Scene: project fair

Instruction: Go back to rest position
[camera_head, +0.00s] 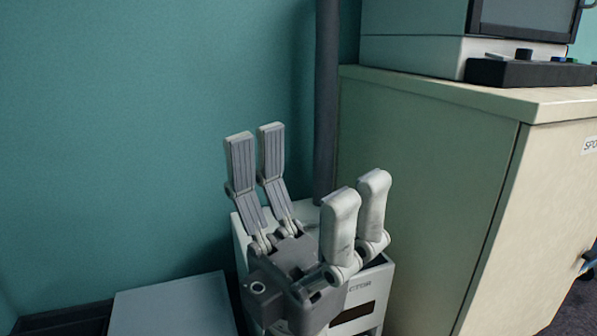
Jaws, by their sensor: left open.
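My left gripper (306,168) is in the lower middle of the head view, pointing up. Its grey-padded finger on the left and pale finger on the right stand wide apart. Nothing is between them, so it is open and empty. Its dark grey body covers part of a white box (382,290) with lettering ending in "CTOR" on its front. I cannot tell whether the gripper touches the box. My right gripper is not in view.
A dark upright pole (327,100) stands behind the gripper against the teal wall. A beige cabinet (430,190) fills the right, with a black control box (530,73) and a screen unit on top. A flat grey surface (172,308) lies at lower left.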

